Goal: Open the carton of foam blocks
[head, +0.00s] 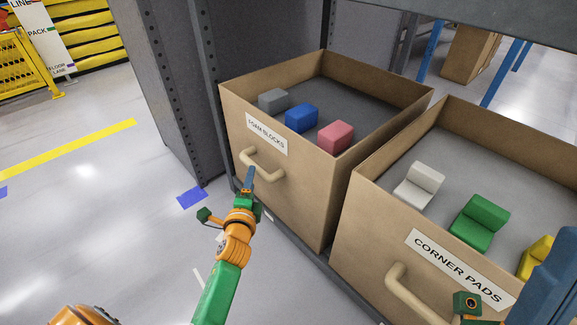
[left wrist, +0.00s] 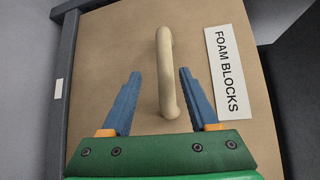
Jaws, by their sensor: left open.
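The foam blocks carton (head: 285,190) is a brown open-topped box with a white FOAM BLOCKS label (head: 266,134) and a beige bar handle (head: 262,160) on its front. Grey, blue and pink blocks lie inside. My left gripper (head: 249,176) is at the handle, in front of the carton. In the left wrist view, its open blue fingers (left wrist: 156,100) stand on either side of the handle (left wrist: 167,70), with gaps on both sides. My right gripper (head: 555,285) shows only partly at the lower right, by the other carton; its fingertips are not clear.
A corner pads carton (head: 345,215) with its own handle (head: 400,290) stands close on the right. A grey shelf post (head: 165,90) rises at the carton's left. The floor (head: 90,215) at the left is clear. A yellow barrier (head: 30,65) stands far left.

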